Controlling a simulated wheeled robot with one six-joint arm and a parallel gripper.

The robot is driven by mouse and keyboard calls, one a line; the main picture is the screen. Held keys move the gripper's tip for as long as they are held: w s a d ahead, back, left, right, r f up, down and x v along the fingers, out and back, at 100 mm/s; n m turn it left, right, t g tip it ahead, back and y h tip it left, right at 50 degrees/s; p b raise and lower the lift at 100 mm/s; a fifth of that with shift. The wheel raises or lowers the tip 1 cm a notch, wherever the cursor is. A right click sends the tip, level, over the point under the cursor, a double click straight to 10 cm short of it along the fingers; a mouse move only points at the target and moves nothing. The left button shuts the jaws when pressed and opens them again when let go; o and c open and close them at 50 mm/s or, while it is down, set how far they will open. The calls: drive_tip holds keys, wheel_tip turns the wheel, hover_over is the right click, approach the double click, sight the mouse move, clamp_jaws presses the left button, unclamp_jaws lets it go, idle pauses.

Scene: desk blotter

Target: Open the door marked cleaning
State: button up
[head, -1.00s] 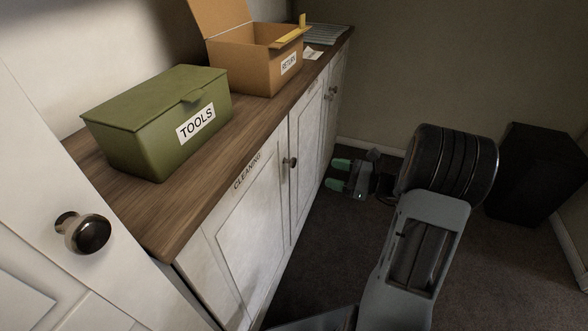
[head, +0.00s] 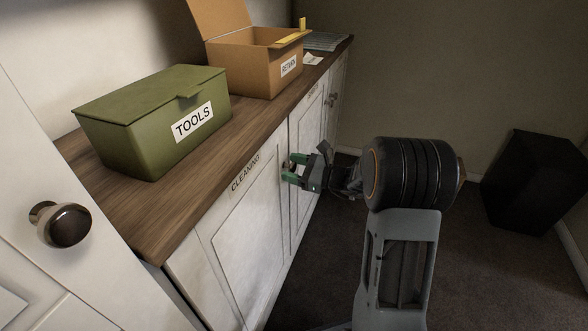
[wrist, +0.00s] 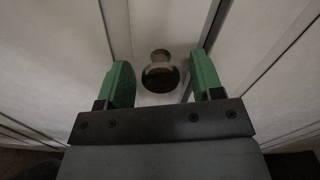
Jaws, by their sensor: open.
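The white cabinet door marked CLEANING (head: 248,235) is shut, below the wooden counter, with its label along the top edge. Its dark round knob (wrist: 160,75) shows in the wrist view between my two green fingers, slightly beyond their tips. In the head view the knob is mostly hidden behind my gripper (head: 291,169). My gripper is open, with a finger on each side of the knob and a gap to each. It also shows in the wrist view (wrist: 163,82). I cannot tell whether a finger touches the door.
A green TOOLS box (head: 150,125) and an open cardboard RETURN box (head: 262,65) stand on the wooden counter (head: 125,205). A white door with a knob (head: 62,224) is at the near left. A black bin (head: 535,185) stands at the right.

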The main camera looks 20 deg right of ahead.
clamp_jaws()
idle(0.6)
